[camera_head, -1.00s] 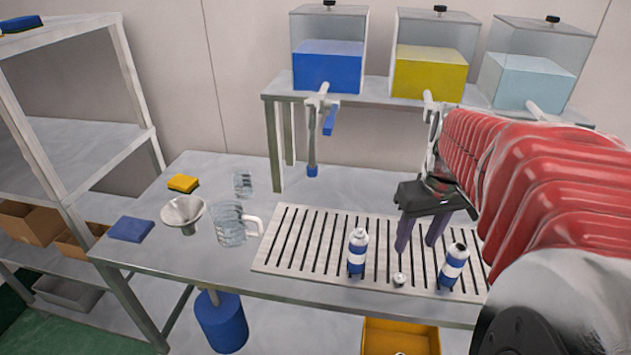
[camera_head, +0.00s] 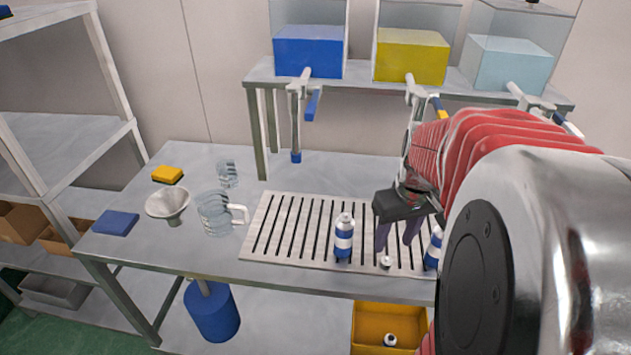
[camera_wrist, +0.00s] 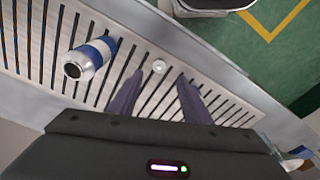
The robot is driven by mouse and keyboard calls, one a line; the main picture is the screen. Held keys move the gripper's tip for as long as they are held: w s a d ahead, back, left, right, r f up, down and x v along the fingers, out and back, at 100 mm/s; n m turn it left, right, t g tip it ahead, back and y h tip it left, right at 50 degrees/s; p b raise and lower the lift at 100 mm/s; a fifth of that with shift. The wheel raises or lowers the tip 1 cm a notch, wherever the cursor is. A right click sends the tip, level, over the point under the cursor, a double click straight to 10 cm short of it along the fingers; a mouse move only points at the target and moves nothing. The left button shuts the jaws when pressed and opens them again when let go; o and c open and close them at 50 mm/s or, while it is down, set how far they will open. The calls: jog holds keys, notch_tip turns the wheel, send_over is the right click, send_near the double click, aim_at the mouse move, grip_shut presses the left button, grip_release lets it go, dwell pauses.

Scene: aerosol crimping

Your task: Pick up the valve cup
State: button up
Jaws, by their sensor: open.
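The valve cup (camera_head: 386,262) is a small pale round piece on the slotted metal grate, between two blue-and-white cans. It also shows in the wrist view (camera_wrist: 159,66), beyond my fingertips and roughly between them. My gripper (camera_head: 397,250) is open and empty, with its two dark fingers pointing down just behind the cup in the head view. In the wrist view my fingers (camera_wrist: 160,77) are spread apart and do not touch the cup. One can (camera_head: 344,238) stands upright left of the cup. The other can (camera_head: 433,248) stands right of it, partly hidden by my arm.
The slotted grate (camera_head: 262,240) lies on the metal table. A glass jug (camera_head: 213,214), a funnel (camera_head: 168,203) and a blue pad (camera_head: 116,223) are at the left. Tanks of coloured liquid stand on the shelf behind. A yellow bin (camera_head: 372,322) is below the table.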

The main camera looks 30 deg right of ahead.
aim_at(387, 258)
jog(key=shift+w+f, duration=0.1)
jog(key=shift+f, duration=0.9)
jog(key=shift+f, duration=0.15)
jog(key=shift+w+d+f, duration=0.1)
jog(key=shift+w+f, duration=0.1)
jog(key=shift+f, duration=1.05)
jog(key=shift+w+d+f, duration=0.1)
jog(key=shift+w+f, duration=0.05)
jog(key=shift+f, duration=1.05)
jog(key=shift+c, duration=0.5)
grip_shut()
jog(key=shift+r, duration=0.1)
notch_tip(387, 258, up, 10)
